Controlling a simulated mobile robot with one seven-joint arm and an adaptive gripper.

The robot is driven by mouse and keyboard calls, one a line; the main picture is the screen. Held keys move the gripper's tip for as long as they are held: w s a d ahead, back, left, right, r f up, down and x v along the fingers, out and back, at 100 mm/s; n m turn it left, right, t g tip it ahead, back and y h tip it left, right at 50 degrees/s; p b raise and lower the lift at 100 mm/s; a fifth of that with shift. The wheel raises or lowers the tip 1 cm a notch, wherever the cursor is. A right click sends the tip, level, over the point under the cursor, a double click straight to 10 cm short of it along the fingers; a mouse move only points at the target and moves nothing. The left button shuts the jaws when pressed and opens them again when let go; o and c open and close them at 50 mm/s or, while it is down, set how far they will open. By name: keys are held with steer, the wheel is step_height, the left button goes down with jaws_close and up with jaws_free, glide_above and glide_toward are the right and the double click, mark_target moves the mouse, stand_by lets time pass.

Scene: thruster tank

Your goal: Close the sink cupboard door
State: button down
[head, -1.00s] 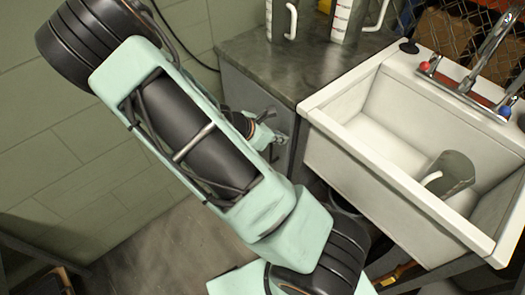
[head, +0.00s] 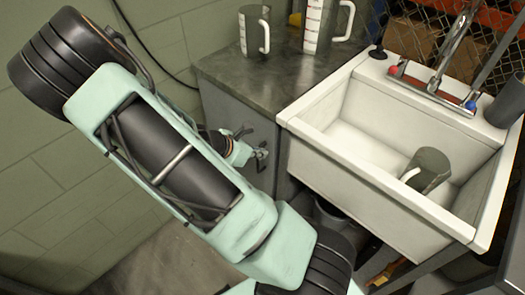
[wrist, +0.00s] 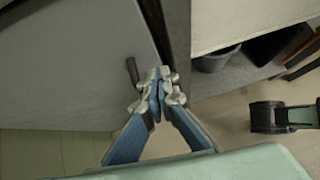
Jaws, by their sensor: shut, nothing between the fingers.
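The sink cupboard door is a plain grey panel (head: 228,108) under the dark counter, left of the white sink; my arm hides much of it in the head view. In the wrist view the door (wrist: 70,65) fills the upper left, with a short dark handle (wrist: 132,70) near its right edge. My gripper (wrist: 160,78) is shut and empty, its tips by that edge, just right of the handle. It also shows in front of the cupboard in the head view (head: 262,155). I cannot tell whether the tips touch the door or whether it is fully closed.
The white sink (head: 375,185) holds a grey mug (head: 428,170). A dark bucket (wrist: 216,60) stands under the sink. Open floor (head: 160,262) lies at lower left.

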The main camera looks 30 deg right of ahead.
steer(key=p+v, duration=0.2)
steer(key=v, duration=0.8)
steer(key=shift+s+a, duration=0.3)
steer(key=shift+s, duration=0.05)
